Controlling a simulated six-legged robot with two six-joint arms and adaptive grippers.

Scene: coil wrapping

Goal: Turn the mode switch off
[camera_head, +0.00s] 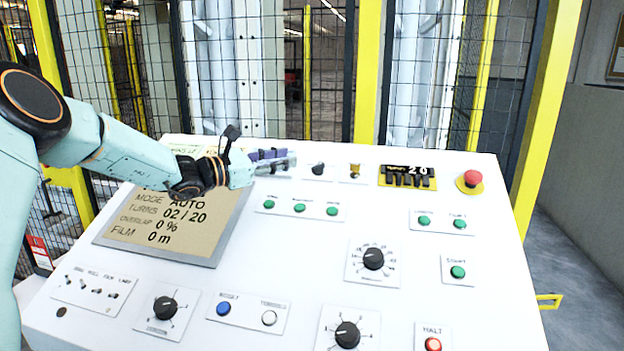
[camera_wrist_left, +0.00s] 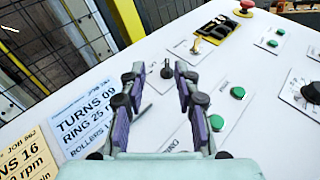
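A small black knob (camera_head: 318,169) on a white plate sits along the panel's back row; I take it for the mode switch, though its label is too small to read. It also shows in the left wrist view (camera_wrist_left: 167,71), with its pointer upright in the picture. My left gripper (camera_head: 288,160) is just left of the knob in the head view and points toward it. In the left wrist view the gripper (camera_wrist_left: 159,76) is open and empty, its purple-padded fingers apart with the knob showing between their tips. I see no contact. My right gripper is not in view.
Green buttons (camera_head: 299,208) lie in front. The screen (camera_head: 160,228) reads mode AUTO. Mesh fencing stands behind the white panel.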

